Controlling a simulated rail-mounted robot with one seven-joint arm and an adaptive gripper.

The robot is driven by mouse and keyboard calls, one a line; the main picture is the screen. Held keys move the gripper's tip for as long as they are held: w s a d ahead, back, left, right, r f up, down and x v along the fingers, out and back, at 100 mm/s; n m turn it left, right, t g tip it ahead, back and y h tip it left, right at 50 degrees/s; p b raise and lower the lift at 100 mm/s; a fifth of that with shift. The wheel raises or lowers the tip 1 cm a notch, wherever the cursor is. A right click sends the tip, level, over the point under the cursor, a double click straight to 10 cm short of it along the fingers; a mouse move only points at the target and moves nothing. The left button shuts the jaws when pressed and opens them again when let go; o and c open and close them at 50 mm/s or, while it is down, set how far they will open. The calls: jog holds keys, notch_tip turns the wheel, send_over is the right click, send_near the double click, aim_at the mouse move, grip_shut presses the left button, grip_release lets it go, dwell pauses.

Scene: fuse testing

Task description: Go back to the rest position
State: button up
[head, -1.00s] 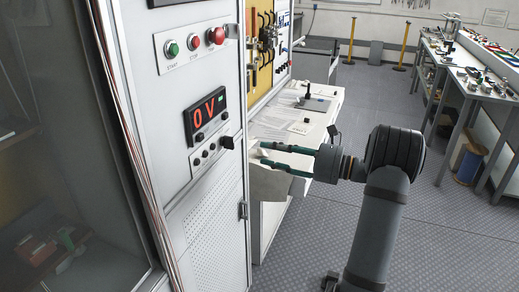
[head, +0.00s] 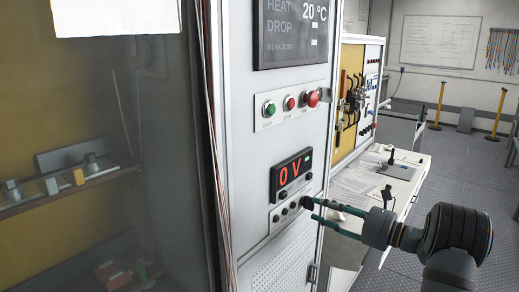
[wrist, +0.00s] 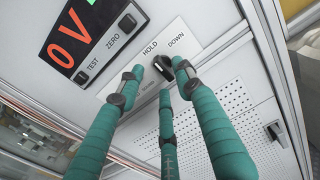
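My gripper (head: 311,210) has teal fingers with dark tips and reaches in from the right to the front of the grey cabinet. Its fingertips are at a black rotary knob under the red "0 V" display (head: 291,174). In the wrist view, my gripper (wrist: 158,75) is open, with its three fingers spread around the knob (wrist: 163,67). A gap shows on the left of the knob; whether the right finger touches it I cannot tell. HOLD and DOWN labels are printed by the knob. No rest position is marked in view.
Green and red buttons (head: 290,104) sit above the display. A white bench (head: 385,185) with papers stands behind my gripper. A glass-fronted cabinet (head: 130,170) fills the left. Open floor (head: 455,148) lies at the back right, with yellow posts (head: 497,113).

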aim_at(313, 204)
jog(key=x, duration=0.3)
jog(key=shift+a, duration=0.1)
jog(key=shift+w, duration=0.1)
